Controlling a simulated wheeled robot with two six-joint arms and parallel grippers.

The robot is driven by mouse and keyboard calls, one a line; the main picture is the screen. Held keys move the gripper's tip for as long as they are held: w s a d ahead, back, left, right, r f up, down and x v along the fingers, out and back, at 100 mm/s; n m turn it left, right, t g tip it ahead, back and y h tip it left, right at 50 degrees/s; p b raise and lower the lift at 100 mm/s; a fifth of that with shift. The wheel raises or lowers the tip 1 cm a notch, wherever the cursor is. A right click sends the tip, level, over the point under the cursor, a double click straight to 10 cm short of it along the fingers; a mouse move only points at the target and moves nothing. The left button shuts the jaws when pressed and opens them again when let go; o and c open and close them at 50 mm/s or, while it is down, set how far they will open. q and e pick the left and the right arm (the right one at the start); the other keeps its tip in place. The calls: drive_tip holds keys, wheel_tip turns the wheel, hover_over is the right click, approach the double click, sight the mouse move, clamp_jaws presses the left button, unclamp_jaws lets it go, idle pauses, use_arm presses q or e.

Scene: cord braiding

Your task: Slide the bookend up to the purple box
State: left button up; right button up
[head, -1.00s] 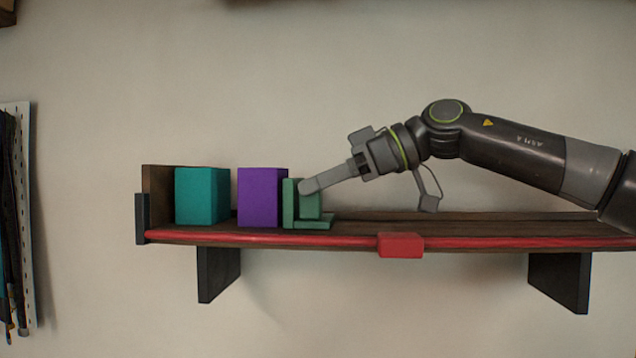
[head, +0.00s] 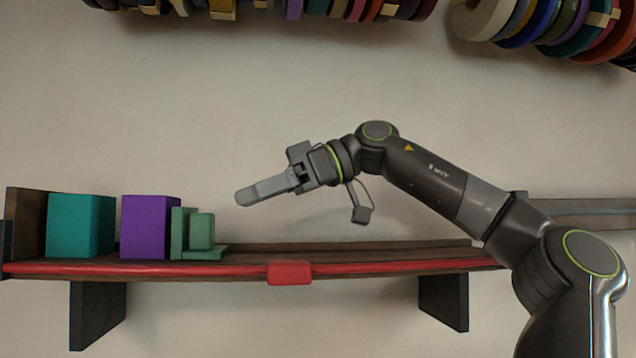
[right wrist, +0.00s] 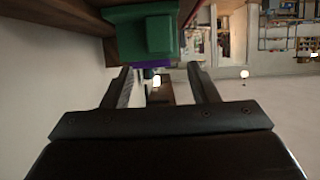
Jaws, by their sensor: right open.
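The green bookend (head: 201,234) stands on the shelf, its upright plate against or very close to the right side of the purple box (head: 148,228). In the right wrist view the bookend (right wrist: 146,36) is at the top, with a strip of the purple box (right wrist: 152,64) showing beyond it. My right gripper (head: 240,197) is open and empty, above and to the right of the bookend, apart from it. Its two fingers also show in the right wrist view (right wrist: 160,80) with nothing between them. My left gripper is not in view.
A teal box (head: 80,225) stands left of the purple box with a gap, near the wooden end panel (head: 28,220). The shelf (head: 380,250) is bare to the right of the bookend. A red block (head: 290,273) sits on its red front edge. Several colored spools (head: 560,25) hang above.

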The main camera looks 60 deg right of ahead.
drive_tip(key=v, duration=1.1)
drive_tip(key=shift+b, duration=0.3)
drive_tip(key=shift+w, duration=0.1)
